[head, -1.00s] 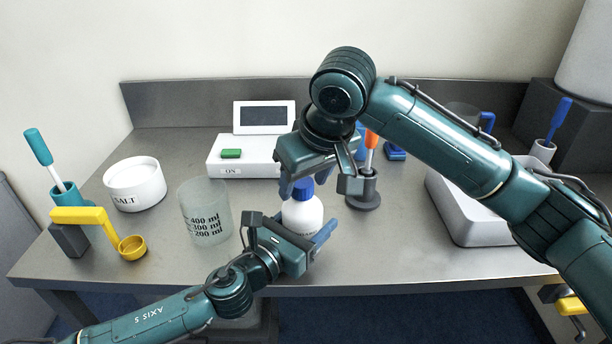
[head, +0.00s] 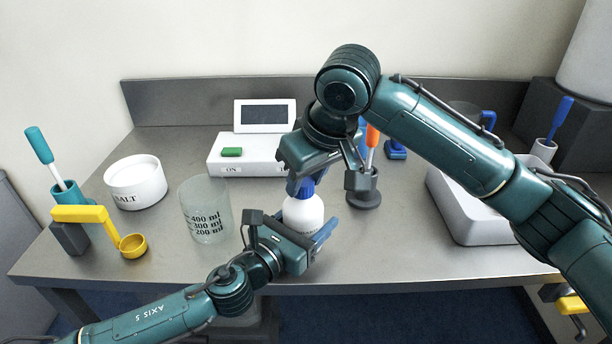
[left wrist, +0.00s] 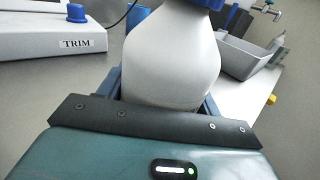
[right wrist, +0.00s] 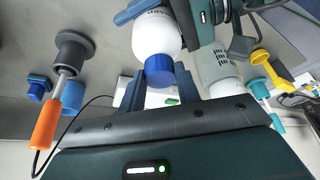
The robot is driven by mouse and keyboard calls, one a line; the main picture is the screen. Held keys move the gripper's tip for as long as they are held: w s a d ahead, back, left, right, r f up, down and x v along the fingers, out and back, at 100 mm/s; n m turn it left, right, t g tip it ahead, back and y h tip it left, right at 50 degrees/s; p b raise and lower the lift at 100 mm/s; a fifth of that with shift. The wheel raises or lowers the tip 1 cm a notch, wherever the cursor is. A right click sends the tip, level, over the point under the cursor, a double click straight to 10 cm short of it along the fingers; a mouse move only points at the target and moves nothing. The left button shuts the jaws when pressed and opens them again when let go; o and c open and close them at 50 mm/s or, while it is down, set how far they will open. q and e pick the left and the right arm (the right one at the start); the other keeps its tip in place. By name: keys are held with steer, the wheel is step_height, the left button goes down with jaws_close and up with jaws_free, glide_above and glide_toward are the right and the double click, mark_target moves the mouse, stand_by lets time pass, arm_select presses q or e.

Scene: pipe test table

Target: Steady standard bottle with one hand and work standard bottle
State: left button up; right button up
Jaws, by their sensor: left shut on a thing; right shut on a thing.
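The standard bottle (head: 302,214) is white with a blue cap (head: 307,187) and stands upright near the table's front edge. My left gripper (head: 306,228) is shut around its body from the front left; the bottle body (left wrist: 172,58) fills the space between the fingers in the left wrist view. My right gripper (head: 302,184) reaches down from above and is shut on the cap. In the right wrist view the cap (right wrist: 160,70) sits between the two blue fingers. The cap is partly hidden by the right fingers in the head view.
A clear beaker (head: 206,211) stands just left of the bottle, and a dark holder with an orange-handled tool (head: 371,148) just right. A white scale (head: 246,157) is behind. A salt jar (head: 136,182), yellow scoop (head: 132,245) and grey tray (head: 470,215) stand farther out.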

steer(key=n, duration=0.2)
steer(key=n+y, duration=0.1)
steer(key=shift+w+d+n+g, duration=0.15)
steer(key=shift+w+n+g, duration=0.05)
steer(key=shift+n+g, duration=0.2)
steer(key=n+g, duration=0.1)
steer(key=n, duration=0.3)
steer(key=shift+w+g+y, duration=0.15)
steer(key=shift+g+y, duration=0.15)
steer(key=shift+g, duration=0.1)
steer(key=shift+n, duration=0.4)
steer(key=n+g, duration=0.1)
steer(key=n, duration=0.3)
steer(key=shift+w+g, duration=0.2)
steer(key=shift+g, duration=0.2)
steer(key=n, duration=0.2)
steer(key=n+g, duration=0.1)
steer(key=n, duration=0.1)
steer(key=shift+w+n+g+h, duration=0.15)
steer(key=shift+n+g+h, duration=0.15)
steer(key=shift+n+h, duration=0.1)
